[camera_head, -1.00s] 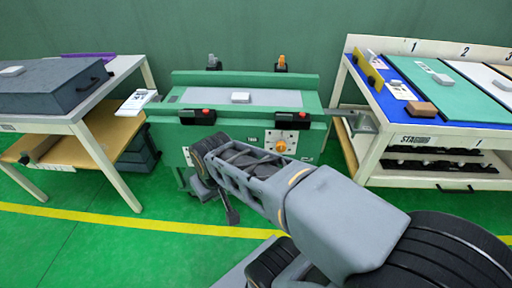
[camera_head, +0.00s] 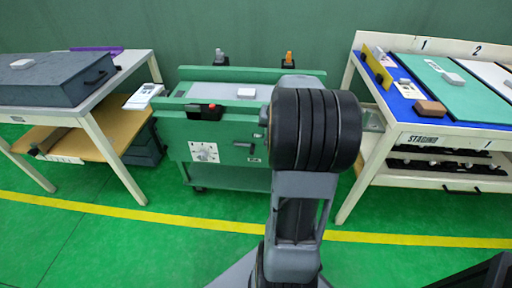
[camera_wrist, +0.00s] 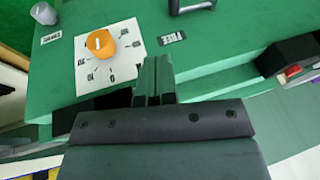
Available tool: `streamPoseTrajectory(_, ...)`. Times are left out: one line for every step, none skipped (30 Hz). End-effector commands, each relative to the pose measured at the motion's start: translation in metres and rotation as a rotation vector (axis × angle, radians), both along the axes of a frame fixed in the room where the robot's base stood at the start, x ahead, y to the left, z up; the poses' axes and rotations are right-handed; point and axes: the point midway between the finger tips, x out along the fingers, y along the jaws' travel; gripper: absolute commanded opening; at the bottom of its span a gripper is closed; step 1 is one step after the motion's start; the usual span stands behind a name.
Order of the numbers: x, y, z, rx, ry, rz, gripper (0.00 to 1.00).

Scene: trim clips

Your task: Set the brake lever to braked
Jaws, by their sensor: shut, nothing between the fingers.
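In the wrist view, my gripper (camera_wrist: 154,68) is shut and empty, its fingers over the green machine front (camera_wrist: 215,45). A dark, lever-like bar (camera_wrist: 192,7) is cut off by the top edge, with a label reading FREE (camera_wrist: 173,38) just below it. The fingertips are apart from this bar in the picture. An orange knob (camera_wrist: 101,43) sits on a white dial plate (camera_wrist: 119,69) left of the fingers. In the head view, the green machine (camera_head: 225,180) is partly hidden by my arm, which also hides my gripper. I cannot tell the lever's setting.
A grey knob (camera_wrist: 44,13) is at the upper left of the wrist view. In the head view, a table with a dark case (camera_head: 52,80) stands left and a white workbench (camera_head: 430,137) right. Green floor (camera_head: 150,245) is open in front.

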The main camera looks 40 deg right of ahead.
Motion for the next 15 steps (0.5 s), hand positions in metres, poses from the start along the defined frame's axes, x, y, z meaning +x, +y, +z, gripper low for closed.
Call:
streamPoseTrajectory(-0.0002,-0.0042,-0.0008,0.002,-0.003,-0.009,0.0)
streamPoseTrajectory(-0.0001,-0.005,-0.001,0.002,-0.003,-0.011,0.0)
streamPoseTrajectory(0.0,-0.0054,-0.0009,0.002,-0.003,-0.011,0.0)
streamPoseTrajectory(0.0,-0.0052,-0.0008,0.002,-0.003,-0.011,0.0)
streamPoseTrajectory(0.0,-0.0049,-0.0008,0.002,-0.003,-0.011,0.0)
streamPoseTrajectory(0.0,-0.0047,-0.0008,0.001,-0.003,-0.01,0.0)
streamPoseTrajectory(0.0,-0.0046,-0.0007,0.001,-0.003,-0.01,0.0)
streamPoseTrajectory(0.0,-0.0045,-0.0007,0.001,-0.003,-0.01,0.0)
streamPoseTrajectory(0.0,-0.0044,-0.0007,0.001,-0.003,-0.009,0.0)
streamPoseTrajectory(0.0,-0.0043,-0.0009,0.002,-0.003,-0.009,0.0)
streamPoseTrajectory(0.0002,-0.0042,-0.0014,0.002,-0.003,-0.009,0.0)
streamPoseTrajectory(0.0005,-0.0042,-0.0027,0.002,-0.003,-0.009,0.0)
streamPoseTrajectory(0.001,-0.0042,-0.0042,0.002,-0.002,-0.009,0.0)
streamPoseTrajectory(0.0017,-0.0041,-0.0063,0.002,-0.002,-0.009,0.0)
streamPoseTrajectory(0.0029,-0.0042,-0.0099,0.004,-0.002,-0.008,0.0)
